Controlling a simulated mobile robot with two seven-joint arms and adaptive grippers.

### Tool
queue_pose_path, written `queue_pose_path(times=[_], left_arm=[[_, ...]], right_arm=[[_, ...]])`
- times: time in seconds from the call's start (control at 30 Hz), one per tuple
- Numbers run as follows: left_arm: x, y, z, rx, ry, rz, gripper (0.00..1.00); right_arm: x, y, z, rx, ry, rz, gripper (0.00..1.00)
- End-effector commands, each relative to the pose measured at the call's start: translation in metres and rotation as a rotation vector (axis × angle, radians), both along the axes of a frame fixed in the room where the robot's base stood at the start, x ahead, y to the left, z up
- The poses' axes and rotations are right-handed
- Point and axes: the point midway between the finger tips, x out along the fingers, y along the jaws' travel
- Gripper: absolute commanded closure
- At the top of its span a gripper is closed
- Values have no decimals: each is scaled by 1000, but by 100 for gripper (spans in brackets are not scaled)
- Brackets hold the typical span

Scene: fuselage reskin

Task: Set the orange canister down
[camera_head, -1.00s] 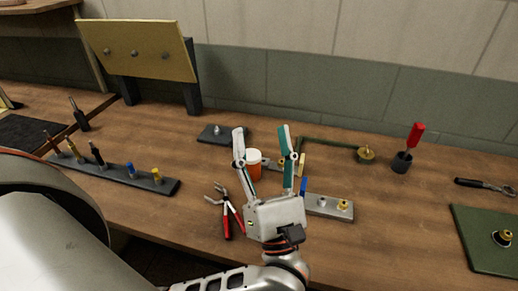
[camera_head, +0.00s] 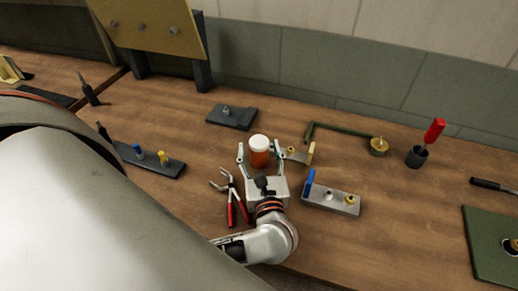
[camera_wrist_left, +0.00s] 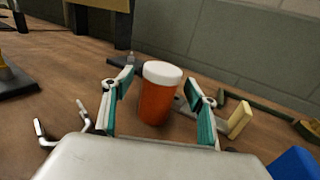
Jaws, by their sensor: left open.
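The orange canister (camera_head: 260,157) with a white lid stands upright on the wooden table, in the middle of the head view. In the left wrist view the canister (camera_wrist_left: 157,98) stands just ahead, between the two teal-padded fingers. My left gripper (camera_head: 259,160) is open around it, with a gap visible on both sides in the wrist view. The canister's lower front is partly hidden by the gripper in the head view. My right gripper does not show.
Red-handled pliers (camera_head: 232,196) lie left of the gripper. A grey block with a blue peg (camera_head: 330,199) is at the right. A dark plate (camera_head: 231,117) lies behind, and a green bent rod (camera_head: 340,133) lies behind right. A red-handled tool in a cup (camera_head: 418,156) stands further right.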

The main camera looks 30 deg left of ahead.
Motion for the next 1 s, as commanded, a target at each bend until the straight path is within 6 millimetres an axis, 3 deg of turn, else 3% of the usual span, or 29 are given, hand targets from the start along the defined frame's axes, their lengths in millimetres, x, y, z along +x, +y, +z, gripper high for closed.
queue_pose_path(times=[0.37,0.53,0.57,1.0], left_arm=[[10,9,-1,1,1,0,42],[10,9,-1,1,1,0,84],[10,9,-1,1,1,0,87],[10,8,6,0,-1,-1,91]], right_arm=[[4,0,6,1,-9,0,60],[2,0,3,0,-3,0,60],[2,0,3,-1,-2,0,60],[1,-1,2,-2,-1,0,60]])
